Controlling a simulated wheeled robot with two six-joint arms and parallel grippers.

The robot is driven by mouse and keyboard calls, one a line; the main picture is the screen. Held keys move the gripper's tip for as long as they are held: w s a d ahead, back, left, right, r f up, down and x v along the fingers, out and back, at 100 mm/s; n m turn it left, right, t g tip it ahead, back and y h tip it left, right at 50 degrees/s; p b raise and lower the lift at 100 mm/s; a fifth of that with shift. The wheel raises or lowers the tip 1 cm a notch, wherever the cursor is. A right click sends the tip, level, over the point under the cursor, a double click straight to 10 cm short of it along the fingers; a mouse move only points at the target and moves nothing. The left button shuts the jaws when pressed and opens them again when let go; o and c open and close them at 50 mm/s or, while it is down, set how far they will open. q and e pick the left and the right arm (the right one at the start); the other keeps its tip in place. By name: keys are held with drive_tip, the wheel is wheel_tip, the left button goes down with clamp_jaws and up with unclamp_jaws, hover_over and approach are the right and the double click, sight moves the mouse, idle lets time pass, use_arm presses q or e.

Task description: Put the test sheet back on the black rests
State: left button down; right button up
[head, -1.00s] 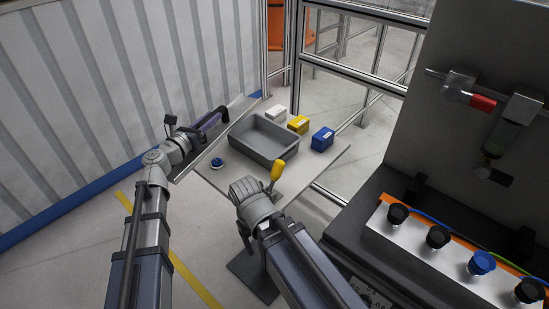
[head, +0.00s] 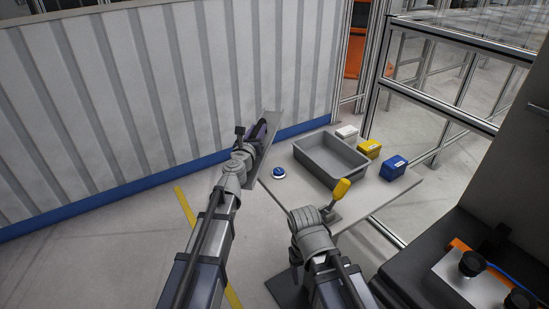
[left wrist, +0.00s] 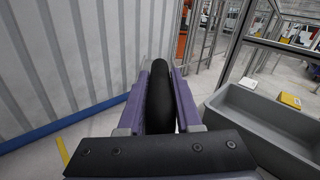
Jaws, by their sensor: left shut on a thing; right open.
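The test sheet appears as a flat grey panel (head: 271,126) seen at a steep angle, tilted, beyond the left edge of the table. My left gripper (head: 257,134) is shut on its black handle, which shows between the purple fingers in the left wrist view (left wrist: 160,97). The gripper and arm cover part of the sheet. My right gripper (head: 309,217) is at the table's near edge, close to a yellow-handled tool; its fingers are hidden behind the wrist, and I see nothing held. I cannot make out the black rests.
A grey table (head: 398,193) holds a grey bin (head: 322,168), a blue button (head: 278,171), and white, yellow and blue boxes (head: 393,168). The yellow handle (head: 341,188) stands upright. A dark machine (head: 420,262) is at right, a ribbed wall (head: 110,120) at left.

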use_arm(q)
drive_tip(key=shift+f+b, duration=2.45)
drive_tip(key=shift+f, duration=0.35)
drive_tip(key=shift+f, duration=0.1)
wheel_tip(320, 180, down, 4)
drive_tip(key=b, duration=0.4)
drive_tip(key=shift+r, duration=0.25)
drive_tip(key=c, duration=1.1)
unclamp_jaws()
drive_tip(key=o, duration=0.5)
